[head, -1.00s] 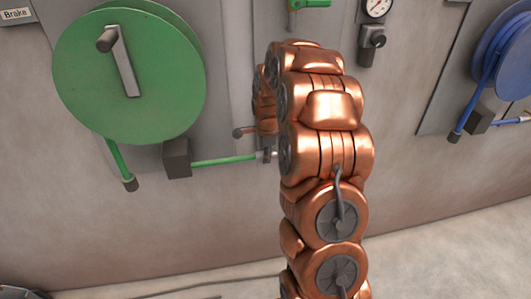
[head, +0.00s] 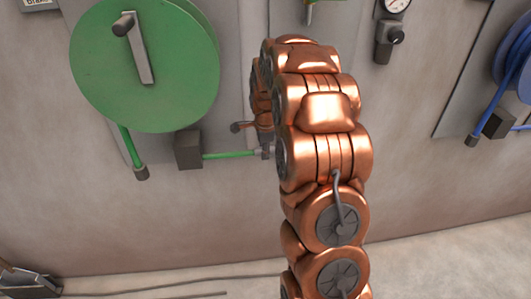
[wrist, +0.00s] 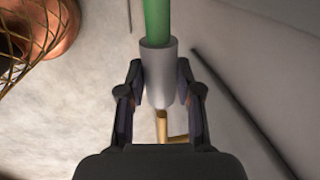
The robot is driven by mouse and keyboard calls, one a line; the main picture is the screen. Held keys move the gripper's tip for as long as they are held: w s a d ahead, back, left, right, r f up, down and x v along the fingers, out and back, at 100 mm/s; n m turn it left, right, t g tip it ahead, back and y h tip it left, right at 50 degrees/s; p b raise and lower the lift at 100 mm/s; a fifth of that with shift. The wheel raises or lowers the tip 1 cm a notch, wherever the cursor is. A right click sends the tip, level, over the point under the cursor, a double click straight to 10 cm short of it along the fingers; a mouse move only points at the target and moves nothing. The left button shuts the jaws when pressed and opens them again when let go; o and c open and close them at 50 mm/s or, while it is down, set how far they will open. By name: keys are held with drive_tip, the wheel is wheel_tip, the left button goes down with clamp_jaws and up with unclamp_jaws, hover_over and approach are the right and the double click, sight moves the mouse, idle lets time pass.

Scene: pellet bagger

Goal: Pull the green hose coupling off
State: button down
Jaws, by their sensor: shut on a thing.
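The green hose coupling (wrist: 158,75) is a grey sleeve on the end of a green hose (wrist: 157,22). In the wrist view my gripper (wrist: 160,88) has one finger on each side of the sleeve and is shut on it. A brass pipe piece (wrist: 162,127) shows just past the sleeve's open end; I cannot tell whether it is still inside. In the head view the hose (head: 230,155) runs right from a dark block (head: 188,150) to the coupling (head: 264,152), beside my copper arm. My fingers are mostly hidden there by the arm.
A green reel (head: 180,75) with a crank is on the wall at left. A blue reel (head: 515,65) and hose are at right. A gauge (head: 397,5) sits above a dark knob. A dark metal object (head: 28,282) lies at lower left. The floor is otherwise mostly clear.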

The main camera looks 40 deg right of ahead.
drive_tip(key=shift+w+a, duration=0.2)
drive_tip(key=shift+a, duration=0.15)
drive_tip(key=c, duration=1)
unclamp_jaws()
drive_tip(key=shift+a, duration=0.2)
drive_tip(key=shift+o, duration=1.2)
drive_tip(key=shift+d, duration=0.15)
wheel_tip(320, 180, up, 12)
drive_tip(key=s+a, duration=0.1)
drive_tip(key=s, duration=0.1)
drive_tip(key=shift+s+f, duration=0.1)
